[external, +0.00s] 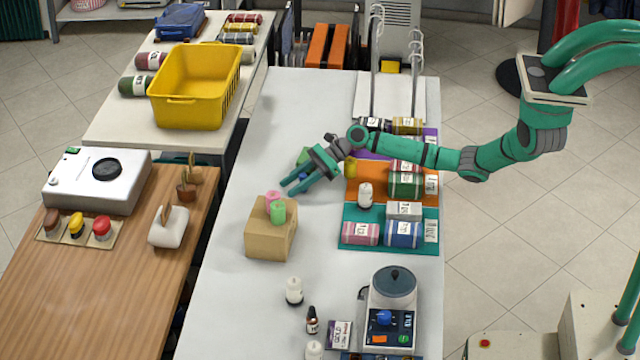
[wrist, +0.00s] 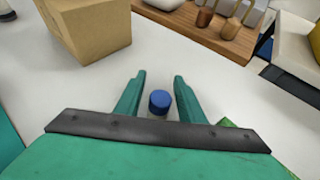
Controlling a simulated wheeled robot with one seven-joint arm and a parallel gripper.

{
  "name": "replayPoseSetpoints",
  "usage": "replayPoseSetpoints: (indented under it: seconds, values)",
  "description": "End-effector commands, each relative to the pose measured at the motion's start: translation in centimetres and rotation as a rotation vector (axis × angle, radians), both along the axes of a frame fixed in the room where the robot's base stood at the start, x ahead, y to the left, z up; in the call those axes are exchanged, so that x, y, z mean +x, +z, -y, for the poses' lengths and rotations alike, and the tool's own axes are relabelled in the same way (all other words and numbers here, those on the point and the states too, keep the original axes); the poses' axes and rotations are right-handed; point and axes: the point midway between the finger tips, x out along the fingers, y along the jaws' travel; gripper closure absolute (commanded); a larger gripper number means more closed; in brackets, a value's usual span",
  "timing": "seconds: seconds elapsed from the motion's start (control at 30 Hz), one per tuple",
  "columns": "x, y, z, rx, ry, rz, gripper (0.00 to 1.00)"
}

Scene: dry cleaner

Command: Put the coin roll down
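A small cylinder with a blue end, likely the coin roll (wrist: 159,100), sits between my two fingers in the wrist view. Its lower part is hidden by the gripper. In the external view only a bit of blue shows between the fingers. My gripper (external: 288,187) is low over the white table, just behind the cardboard box (external: 270,238). The green fingers (wrist: 160,78) are apart, with a narrow gap on each side of the blue end. I cannot tell whether the roll touches the table. A pink roll (external: 272,197) and a green roll (external: 278,212) are on the box.
The white table (external: 235,300) has bare room left of the box and in front of it. Labelled rolls lie on the teal mat (external: 350,212) at right. A wooden counter (external: 60,290) is at left.

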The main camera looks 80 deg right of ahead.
Motion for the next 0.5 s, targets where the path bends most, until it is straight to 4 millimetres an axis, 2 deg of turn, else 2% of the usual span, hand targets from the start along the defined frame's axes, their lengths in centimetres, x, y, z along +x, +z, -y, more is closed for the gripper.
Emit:
replayPoseSetpoints:
  seconds: [0.37,0.5]
  values:
    - [0.0,0.4,0.0,0.0,-0.001,0.0,0.62]
    - [-1.1,1.0,0.9,0.001,-0.003,0.002,0.62]
